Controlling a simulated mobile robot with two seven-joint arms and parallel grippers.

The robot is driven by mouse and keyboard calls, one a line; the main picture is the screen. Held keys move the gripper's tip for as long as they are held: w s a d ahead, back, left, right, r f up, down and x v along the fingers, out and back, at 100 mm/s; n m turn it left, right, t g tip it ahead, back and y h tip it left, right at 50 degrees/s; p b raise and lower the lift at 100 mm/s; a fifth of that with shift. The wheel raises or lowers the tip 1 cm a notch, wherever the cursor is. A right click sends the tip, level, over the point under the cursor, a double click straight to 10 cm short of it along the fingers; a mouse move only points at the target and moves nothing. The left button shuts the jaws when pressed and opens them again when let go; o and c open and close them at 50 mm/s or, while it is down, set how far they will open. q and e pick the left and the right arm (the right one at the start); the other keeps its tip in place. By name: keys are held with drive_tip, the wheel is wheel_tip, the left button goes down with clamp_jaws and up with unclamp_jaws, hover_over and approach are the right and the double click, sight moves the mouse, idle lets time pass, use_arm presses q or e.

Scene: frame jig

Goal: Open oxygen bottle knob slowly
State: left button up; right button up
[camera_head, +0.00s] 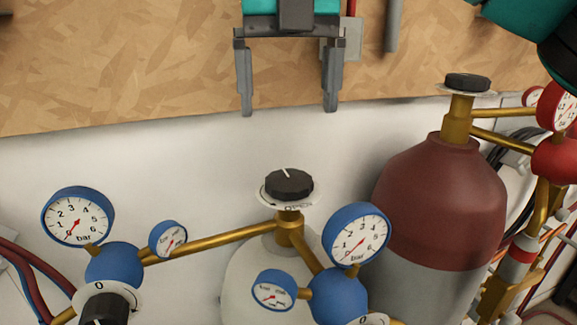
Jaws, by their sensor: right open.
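The oxygen bottle looks to be the white bottle (246,284) at the bottom centre, with blue gauges. Its black knob (289,186) has a white pointer mark and sits on a brass valve over a pale printed disc. My right gripper (289,109) is at the top centre, its two grey fingers apart with nothing between them. In the picture the fingertips are above the knob and apart from it. My left gripper is out of view.
Blue gauges (358,234) and brass pipes flank the valve. A maroon-topped bottle (440,205) with its own black knob (467,82) and red gauges stands at right. A chipboard panel (130,60) is at the top. A second blue regulator (114,265) is at left.

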sight(288, 176)
wheel_tip(288, 176, down, 10)
drive_tip(key=shift+r+b, duration=0.1)
drive_tip(key=shift+b, duration=0.35)
drive_tip(key=c, duration=1.1)
drive_tip(key=shift+o, duration=0.2)
drive_tip(key=shift+n, duration=0.4)
drive_tip(key=shift+r+n+p, duration=0.1)
drive_tip(key=shift+n+p, duration=0.35)
drive_tip(key=shift+n, duration=0.15)
drive_tip(key=shift+n+p, duration=0.6)
drive_tip(key=shift+n, duration=1.3)
